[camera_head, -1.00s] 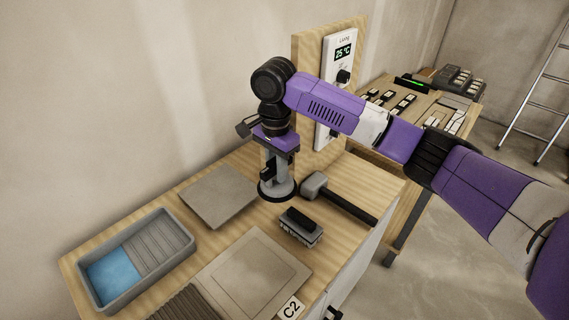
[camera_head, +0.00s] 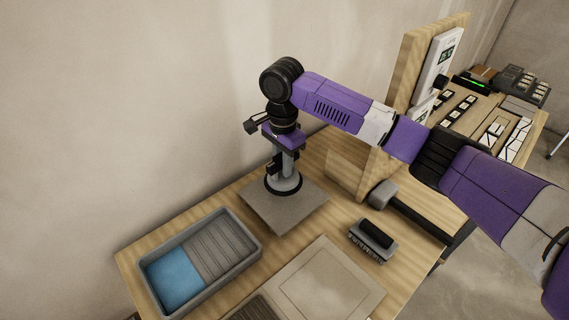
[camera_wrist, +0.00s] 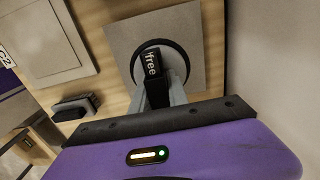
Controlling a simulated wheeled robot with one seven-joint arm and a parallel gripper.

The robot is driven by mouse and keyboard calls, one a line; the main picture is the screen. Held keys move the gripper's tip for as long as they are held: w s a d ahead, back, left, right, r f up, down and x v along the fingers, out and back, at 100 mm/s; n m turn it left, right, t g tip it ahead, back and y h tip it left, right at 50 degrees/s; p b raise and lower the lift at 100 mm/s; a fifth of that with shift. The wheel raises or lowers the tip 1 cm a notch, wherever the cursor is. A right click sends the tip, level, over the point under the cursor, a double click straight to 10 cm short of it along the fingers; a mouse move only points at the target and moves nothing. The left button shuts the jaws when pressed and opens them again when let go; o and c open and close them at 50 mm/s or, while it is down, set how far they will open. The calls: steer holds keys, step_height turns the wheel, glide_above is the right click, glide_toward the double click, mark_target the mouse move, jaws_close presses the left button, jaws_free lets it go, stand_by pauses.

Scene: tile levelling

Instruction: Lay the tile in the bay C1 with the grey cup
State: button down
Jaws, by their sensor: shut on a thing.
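The grey cup (camera_head: 284,184) is upright in my gripper (camera_head: 287,158), which is shut on it. The cup's black round base sits over the far part of a square grey tile (camera_head: 272,214). In the wrist view the cup (camera_wrist: 177,60) shows a black part reading "free", and its base lies within the tile's outline (camera_wrist: 121,36). I cannot tell whether the base touches the tile. A dark ribbed patch (camera_head: 257,309), cut off by the lower edge, lies beside a pale framed tile (camera_head: 327,284). No C1 label shows.
A grey tray with blue water (camera_head: 172,278) stands left of the tile. A black-topped brush (camera_head: 375,236) and a grey-headed mallet (camera_head: 383,193) lie to the right. A wooden panel (camera_head: 405,75) rises behind. A second table (camera_head: 463,129) stands at the far right.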

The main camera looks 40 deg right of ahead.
mark_target(283, 179)
steer(key=shift+f+b, duration=2.7)
steer(key=shift+b, duration=0.15)
steer(key=shift+f, duration=0.2)
steer(key=c, duration=1.2)
jaws_free()
step_height(283, 179, up, 8)
steer(key=shift+f+b, duration=0.1)
steer(key=shift+b, duration=0.3)
